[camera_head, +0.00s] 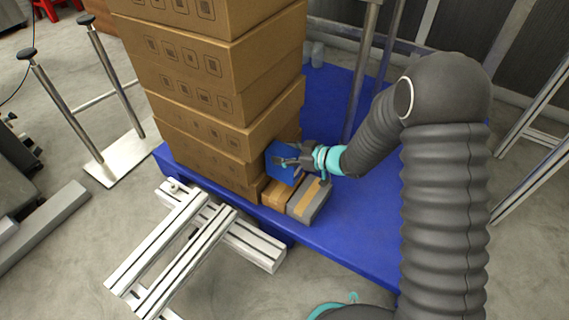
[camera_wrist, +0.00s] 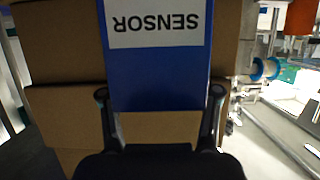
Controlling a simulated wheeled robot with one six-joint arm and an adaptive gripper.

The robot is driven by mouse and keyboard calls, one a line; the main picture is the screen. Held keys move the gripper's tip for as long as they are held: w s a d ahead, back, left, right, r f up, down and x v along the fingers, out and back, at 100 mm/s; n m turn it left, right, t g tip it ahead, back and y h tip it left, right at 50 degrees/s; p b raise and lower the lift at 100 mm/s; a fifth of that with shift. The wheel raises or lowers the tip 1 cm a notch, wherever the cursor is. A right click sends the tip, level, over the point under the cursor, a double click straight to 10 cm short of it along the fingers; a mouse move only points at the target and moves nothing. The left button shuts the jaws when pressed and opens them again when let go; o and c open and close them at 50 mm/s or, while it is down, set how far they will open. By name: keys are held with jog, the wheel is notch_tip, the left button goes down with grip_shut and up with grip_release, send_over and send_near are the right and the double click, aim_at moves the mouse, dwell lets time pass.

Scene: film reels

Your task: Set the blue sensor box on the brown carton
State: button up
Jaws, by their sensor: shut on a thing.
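The blue sensor box (camera_head: 277,170) is between the fingers of my gripper (camera_head: 290,161), which is shut on it. In the wrist view my gripper (camera_wrist: 160,95) has one finger on each side of the blue box (camera_wrist: 158,80), and its white SENSOR label (camera_wrist: 155,23) reads upside down. A small brown carton (camera_head: 276,192) lies just below the box, on the blue platform. The box overlaps this carton in the head view; I cannot tell whether they touch. Brown cardboard (camera_wrist: 60,100) fills the background of the wrist view.
A tall stack of large brown cartons (camera_head: 210,95) stands directly left of and behind the box. A grey box with a tan stripe (camera_head: 308,203) sits right of the small carton. The blue platform (camera_head: 350,225) is clear at right. A metal frame (camera_head: 185,240) stands in front.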

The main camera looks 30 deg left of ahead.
jog(key=shift+a+f, duration=0.25)
jog(key=shift+f, duration=0.15)
jog(key=shift+f+b, duration=0.45)
jog(key=shift+f, duration=1.25)
jog(key=shift+f, duration=0.2)
jog(key=o, duration=1.3)
jog(key=shift+o, duration=0.2)
jog(key=shift+r, duration=0.25)
jog(key=p+v, duration=0.1)
jog(key=v, duration=1.1)
jog(key=shift+p, duration=0.3)
